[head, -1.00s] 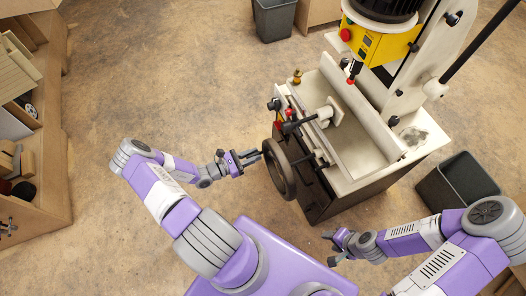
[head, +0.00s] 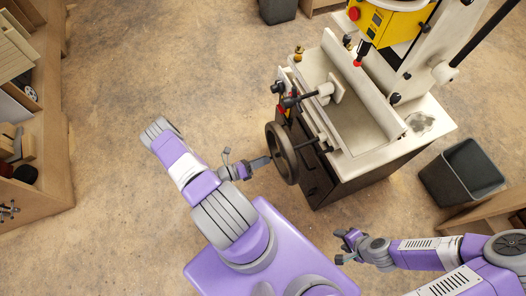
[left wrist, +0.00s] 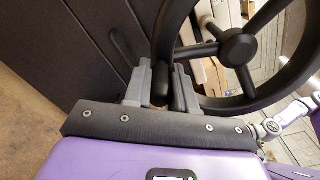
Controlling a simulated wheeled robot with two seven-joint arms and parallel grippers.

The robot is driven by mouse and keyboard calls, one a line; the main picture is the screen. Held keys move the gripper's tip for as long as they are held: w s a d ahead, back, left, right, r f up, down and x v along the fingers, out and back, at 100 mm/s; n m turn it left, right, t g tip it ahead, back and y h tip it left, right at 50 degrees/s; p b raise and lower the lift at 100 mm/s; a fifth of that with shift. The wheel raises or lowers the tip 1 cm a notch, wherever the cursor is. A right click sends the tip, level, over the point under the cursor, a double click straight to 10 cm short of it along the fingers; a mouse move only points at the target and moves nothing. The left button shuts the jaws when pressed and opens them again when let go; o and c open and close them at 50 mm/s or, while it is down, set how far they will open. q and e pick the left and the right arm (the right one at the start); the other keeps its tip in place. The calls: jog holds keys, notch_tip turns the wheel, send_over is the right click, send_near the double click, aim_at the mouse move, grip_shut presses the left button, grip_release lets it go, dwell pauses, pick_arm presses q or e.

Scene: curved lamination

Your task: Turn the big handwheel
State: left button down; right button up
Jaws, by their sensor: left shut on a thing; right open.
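The big handwheel (head: 281,153) is a dark, spoked wheel on the near left side of the white and dark machine. In the left wrist view its rim and hub (left wrist: 238,47) fill the upper right. My left gripper (head: 264,161) is at the left part of the rim. My right gripper (head: 343,246) is open and empty, low in the head view, apart from the wheel.
The machine's white table (head: 366,152) and yellow control box (head: 387,24) stand above and right of the wheel. A dark bin (head: 462,172) stands right of the machine. Wooden shelving (head: 45,150) runs along the left. The floor between shelving and machine is clear.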

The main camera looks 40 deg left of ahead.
pick_arm(q)
jog(key=s+d+n, duration=0.3)
jog(key=d+n, duration=0.4)
jog(key=shift+d, duration=0.25)
dwell(0.6)
jog(key=c, duration=0.9)
grip_release()
jog(key=shift+c, duration=0.2)
jog(key=p+v, duration=0.1)
jog(key=v, duration=0.6)
jog(key=shift+s+a+r, duration=0.15)
jog(key=shift+s+a, duration=0.05)
jog(key=shift+s, duration=0.1)
